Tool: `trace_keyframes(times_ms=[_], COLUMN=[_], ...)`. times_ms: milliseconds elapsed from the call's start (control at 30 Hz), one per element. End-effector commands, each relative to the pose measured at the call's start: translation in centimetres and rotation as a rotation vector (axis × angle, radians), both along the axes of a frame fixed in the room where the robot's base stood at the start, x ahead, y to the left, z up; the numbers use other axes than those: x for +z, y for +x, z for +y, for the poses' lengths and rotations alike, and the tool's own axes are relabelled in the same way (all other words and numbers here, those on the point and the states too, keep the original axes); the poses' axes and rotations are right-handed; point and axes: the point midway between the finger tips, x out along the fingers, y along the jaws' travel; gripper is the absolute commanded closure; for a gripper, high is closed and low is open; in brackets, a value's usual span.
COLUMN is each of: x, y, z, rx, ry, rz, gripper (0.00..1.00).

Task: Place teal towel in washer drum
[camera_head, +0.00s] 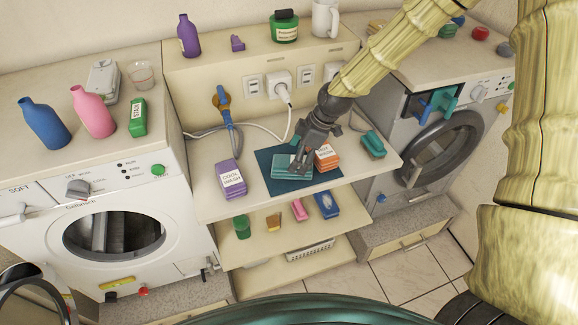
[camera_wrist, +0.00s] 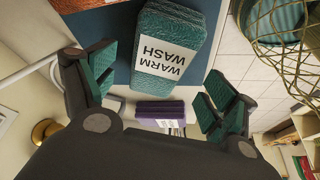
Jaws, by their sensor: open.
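The teal towel (camera_head: 285,166) is a folded stack lying on a dark blue mat (camera_head: 264,182) on the middle shelf. In the wrist view, the teal towel (camera_wrist: 172,40) carries a white "WARM WASH" label. My gripper (camera_head: 297,166) is open over the towel's right part in the head view. In the wrist view, my gripper (camera_wrist: 160,92) has its fingers wide apart with nothing held; the towel lies beyond the fingertips. The left white machine has a round drum opening (camera_head: 113,237) with metal showing inside. The right grey machine has a round dark door (camera_head: 440,150).
A purple "COOL WASH" stack (camera_head: 231,179) lies left of the mat, an orange stack (camera_head: 326,157) right of the gripper. A teal brush-like item (camera_head: 373,145) is farther right. A dark ring (camera_head: 35,290) stands at lower left.

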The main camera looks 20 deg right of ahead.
Motion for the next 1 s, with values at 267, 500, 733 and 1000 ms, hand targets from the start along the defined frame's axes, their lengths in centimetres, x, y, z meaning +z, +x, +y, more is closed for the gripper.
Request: trace_keyframes(times_ms=[267, 500, 733, 1000], x=[-2.1, -3.4, -3.6, -3.6], y=[0.4, 0.6, 0.6, 0.6], z=[1.0, 1.5, 1.6, 1.6], rx=[0.0, 0.0, 0.0, 0.0], ry=[-0.001, 0.0, 0.0, 0.0], rz=[0.003, 0.0, 0.0, 0.0], gripper=[0.14, 0.14, 0.14, 0.53])
